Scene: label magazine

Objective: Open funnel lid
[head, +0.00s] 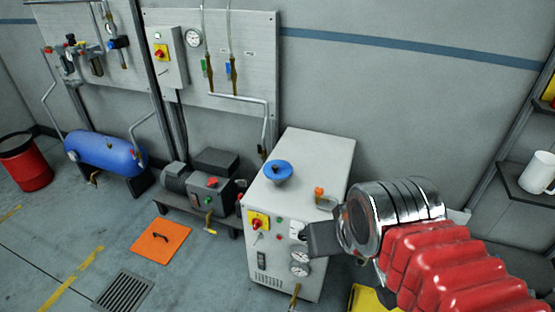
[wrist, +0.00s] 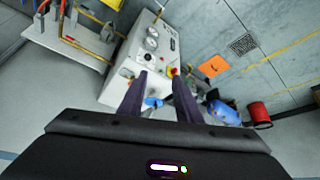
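The blue round funnel lid (head: 278,171) sits on top of the white cabinet (head: 318,158), near its left edge. It looks closed over the pale funnel under it. In the wrist view the blue lid (wrist: 152,102) shows between my two fingers, beyond them and partly hidden. My gripper (wrist: 159,73) is open and empty, with its two dark fingers apart. In the head view my gripper (head: 322,240) is at the right in front of the cabinet, to the right of the lid and apart from it. It covers part of the cabinet front.
An orange-topped fitting (head: 319,192) stands on the cabinet top, right of the lid. The cabinet front carries gauges (head: 299,256) and a red-yellow switch (head: 258,221). A pump unit (head: 210,188) stands left, with an orange floor plate (head: 161,242) before it. A shelf holds a white mug (head: 538,173).

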